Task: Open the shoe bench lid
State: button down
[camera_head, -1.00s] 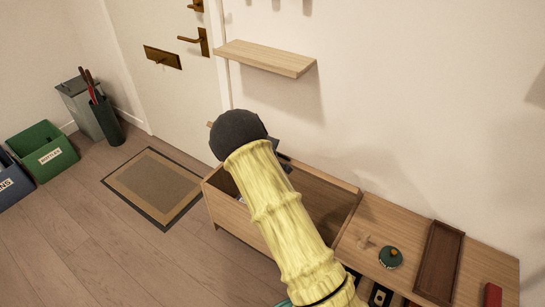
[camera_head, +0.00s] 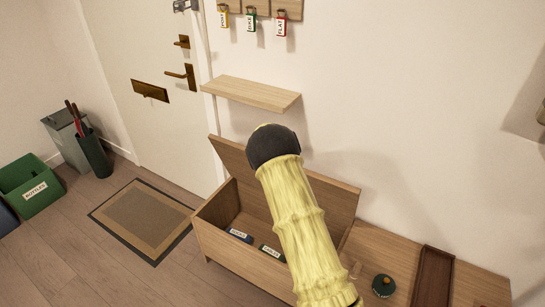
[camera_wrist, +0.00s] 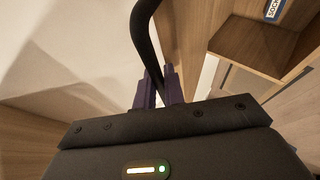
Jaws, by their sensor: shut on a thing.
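The shoe bench (camera_head: 232,262) is a long, low wooden bench against the wall. Its wooden lid (camera_head: 336,203) is tilted steeply up at the back of the left compartment, which stands open. A blue labelled box (camera_head: 240,236) and a dark green labelled box (camera_head: 271,252) show inside. My gripper's fingers are hidden behind my wrist in the head view. The exact contact is hard to see.
A wall shelf (camera_head: 252,94) hangs above the bench, with tagged hooks higher up. A dark tray (camera_head: 433,279) and a green round thing (camera_head: 383,286) sit on the bench's right part. A doormat (camera_head: 145,220) and green bin (camera_head: 32,185) lie left.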

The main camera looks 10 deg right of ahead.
jog(key=shift+a, duration=0.1)
jog(key=c, duration=1.5)
grip_release()
jog(key=shift+s, duration=0.15)
jog(key=v, duration=1.7)
jog(key=shift+r, duration=0.15)
jog(key=shift+s, duration=0.1)
